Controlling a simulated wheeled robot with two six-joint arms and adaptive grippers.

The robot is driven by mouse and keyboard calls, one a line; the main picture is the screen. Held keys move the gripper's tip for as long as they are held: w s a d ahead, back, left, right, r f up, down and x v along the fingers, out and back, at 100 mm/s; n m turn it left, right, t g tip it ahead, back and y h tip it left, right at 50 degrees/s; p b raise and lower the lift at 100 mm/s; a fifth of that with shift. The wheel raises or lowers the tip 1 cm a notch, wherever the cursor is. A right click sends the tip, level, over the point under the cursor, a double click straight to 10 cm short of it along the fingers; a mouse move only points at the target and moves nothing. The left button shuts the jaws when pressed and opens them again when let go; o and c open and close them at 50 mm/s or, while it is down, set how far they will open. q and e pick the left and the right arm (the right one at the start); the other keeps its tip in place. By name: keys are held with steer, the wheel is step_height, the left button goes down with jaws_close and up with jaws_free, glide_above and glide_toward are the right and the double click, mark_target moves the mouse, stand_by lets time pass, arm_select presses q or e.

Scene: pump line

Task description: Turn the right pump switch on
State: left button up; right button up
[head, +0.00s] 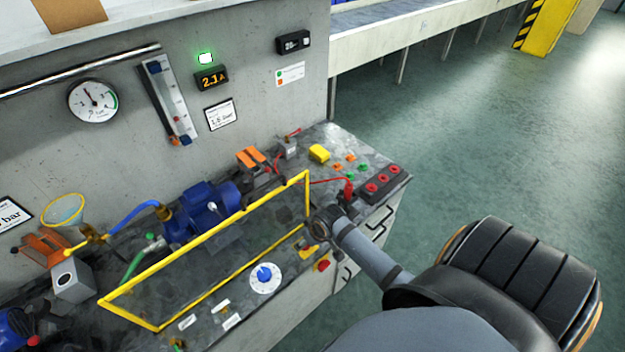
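My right arm comes in from the lower right, and its dark end with the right gripper (324,220) is over the right front corner of the yellow frame. Its fingers cannot be made out. Beside and below it on the bench front lie a small yellow part (308,252) and a red knob or switch (322,265). A blue dial on a white disc (265,277) is left of them. I cannot tell for certain which is the right pump switch, or its position. A blue pump (203,210) stands behind the yellow frame (205,238). My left gripper is out of view.
A red-button strip (384,181) and a yellow box (319,153) stand at the bench's right end. A gauge (92,101) hangs left. Open floor lies right.

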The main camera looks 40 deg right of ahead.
steer(key=v, duration=0.8)
steer(key=shift+s+a, duration=0.1)
steer(key=shift+s, duration=0.05)
steer(key=s+a+r+h, duration=0.1)
steer(key=s+a+r, duration=0.3)
steer(key=s, duration=0.5)
steer(key=s+d+f+g+b, duration=0.1)
steer(key=s+f+b, duration=0.1)
steer(key=f, duration=1.4)
steer(key=s+d+f+g+b, duration=0.1)
steer(key=s+d+f+b, duration=0.1)
steer(key=f, duration=1.4)
steer(key=s+f+g+b, duration=0.1)
steer(key=s+f, duration=1.5)
steer(key=s, duration=0.1)
steer(key=shift+d+f+b, duration=0.15)
steer(key=shift+d+b, duration=0.2)
steer(key=shift+d, duration=0.1)
